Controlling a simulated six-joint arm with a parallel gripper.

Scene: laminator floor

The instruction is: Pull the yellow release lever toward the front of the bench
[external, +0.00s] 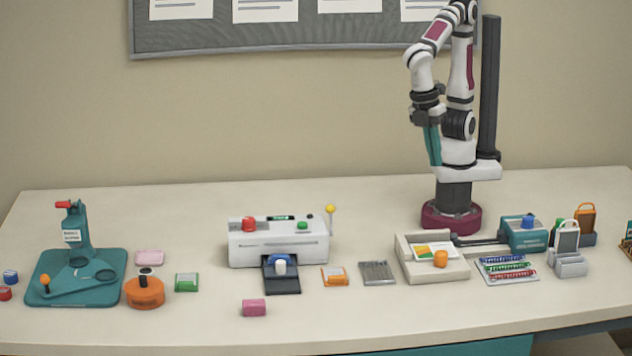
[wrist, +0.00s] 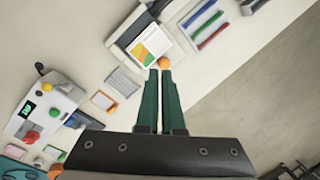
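The yellow release lever (external: 330,209) is a thin upright rod with a yellow ball on top. It stands at the right end of the white laminator (external: 278,250). In the wrist view the lever's yellow ball (wrist: 39,66) shows at the far left, beside the laminator (wrist: 45,108). My gripper (external: 434,163) hangs high above the bench at the right, well apart from the lever. Its two teal fingers point down. In the wrist view the fingers (wrist: 160,72) lie close together with only a thin gap and nothing between them.
The laminator has a red knob (external: 249,224) and a green button (external: 302,225) on top. An orange-framed card (external: 334,276) and a grey ribbed pad (external: 377,273) lie right of it. A cream tray (external: 407,268) stands below my arm. A pink block (external: 254,308) lies in front.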

